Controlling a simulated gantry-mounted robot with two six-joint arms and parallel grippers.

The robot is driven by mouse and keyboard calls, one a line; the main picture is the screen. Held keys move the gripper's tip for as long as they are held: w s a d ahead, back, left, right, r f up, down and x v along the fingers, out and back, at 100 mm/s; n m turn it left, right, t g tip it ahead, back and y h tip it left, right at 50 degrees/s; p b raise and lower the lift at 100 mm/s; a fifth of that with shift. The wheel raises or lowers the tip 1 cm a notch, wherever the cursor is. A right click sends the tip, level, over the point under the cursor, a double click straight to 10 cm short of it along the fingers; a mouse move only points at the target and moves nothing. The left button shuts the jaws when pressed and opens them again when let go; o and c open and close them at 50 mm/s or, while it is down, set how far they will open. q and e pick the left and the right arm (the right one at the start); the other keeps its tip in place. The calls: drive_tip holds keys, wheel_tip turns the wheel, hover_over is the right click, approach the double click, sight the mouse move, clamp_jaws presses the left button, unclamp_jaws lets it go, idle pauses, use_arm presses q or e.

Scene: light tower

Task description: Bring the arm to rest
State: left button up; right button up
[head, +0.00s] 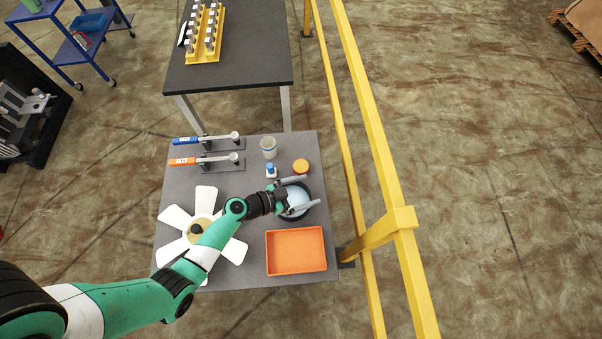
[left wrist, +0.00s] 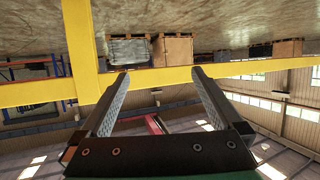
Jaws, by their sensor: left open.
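My left arm (head: 205,246) reaches in from the lower left across the grey table (head: 180,282). My left gripper (head: 313,190) is open. Its two fingers spread over a dark round bowl (head: 283,216) with a light blue inside, near the table's right side. The left wrist view shows the same gripper (left wrist: 160,73) with parted fingers and nothing between them. That view looks sideways across the hall, upside down. The gripper's height above the bowl is hard to tell. My right gripper is not in view.
A white fan (head: 235,250) lies partly under my arm. An orange tray (head: 296,252), orange-topped jar (head: 301,167), small blue-and-white bottle (head: 271,171), cup (head: 268,147), blue-handled tool (head: 186,140) and orange-handled tool (head: 184,161) surround it. A yellow rail (head: 388,170) runs along the right.

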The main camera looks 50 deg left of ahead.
use_arm(q)
drive_tip(key=shift+s+d+r, duration=0.2)
drive_tip(key=shift+s+d, duration=0.1)
drive_tip(key=shift+s, duration=0.05)
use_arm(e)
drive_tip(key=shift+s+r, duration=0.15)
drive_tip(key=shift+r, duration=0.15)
